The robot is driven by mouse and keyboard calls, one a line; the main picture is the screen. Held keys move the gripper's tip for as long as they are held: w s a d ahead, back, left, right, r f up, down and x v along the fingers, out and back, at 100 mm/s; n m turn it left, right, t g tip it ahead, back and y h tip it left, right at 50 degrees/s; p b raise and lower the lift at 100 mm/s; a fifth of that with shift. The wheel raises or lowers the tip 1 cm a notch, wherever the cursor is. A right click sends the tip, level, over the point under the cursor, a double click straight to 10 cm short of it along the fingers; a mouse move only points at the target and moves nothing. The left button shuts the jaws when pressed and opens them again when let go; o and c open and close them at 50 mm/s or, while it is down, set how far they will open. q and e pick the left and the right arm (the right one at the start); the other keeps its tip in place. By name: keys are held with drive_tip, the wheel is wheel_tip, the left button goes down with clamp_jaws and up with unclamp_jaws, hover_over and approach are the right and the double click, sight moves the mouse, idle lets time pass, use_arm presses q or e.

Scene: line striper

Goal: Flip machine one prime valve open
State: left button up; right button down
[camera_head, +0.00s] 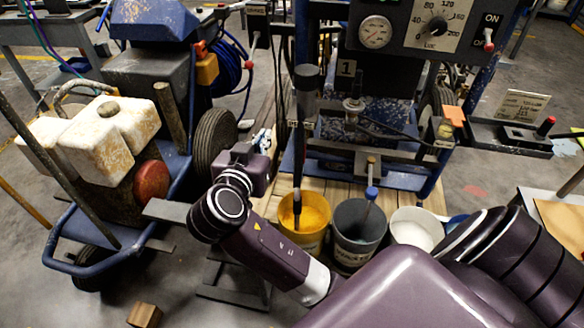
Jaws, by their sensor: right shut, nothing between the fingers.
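Machine one, marked with a "1" plate (346,68), stands at the upper middle with a blue frame and a dark control panel. Valve-like fittings sit on its front: a post with a knob (353,106) and a small brass-coloured handle (372,163). I cannot tell which is the prime valve or how it is set. My right arm reaches in from the lower right. Its gripper (257,167) is shut and empty, left of the machine's front and apart from these fittings. Its fingertips are hard to make out. My left gripper is not in view.
A yellow bucket (303,238), a grey bucket (350,254) and a white bucket (410,214) stand before the machine. A blue-framed cart (75,262) with white jugs (100,150) fills the left. A tray (500,138) sits right. A wooden block (145,315) lies on the floor.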

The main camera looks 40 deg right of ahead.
drive_tip(key=s+a+f+n+g+y, duration=0.2)
drive_tip(key=s+f+n+y, duration=0.3)
drive_tip(key=s+f, duration=0.4)
drive_tip(key=s+a+f+n+g+y, duration=0.3)
drive_tip(key=s+f, duration=0.7)
drive_tip(key=f, duration=0.7)
drive_tip(key=shift+a+f+n+y, duration=0.25)
drive_tip(key=shift+a+n+y, duration=0.65)
drive_tip(key=shift+n+y, duration=0.15)
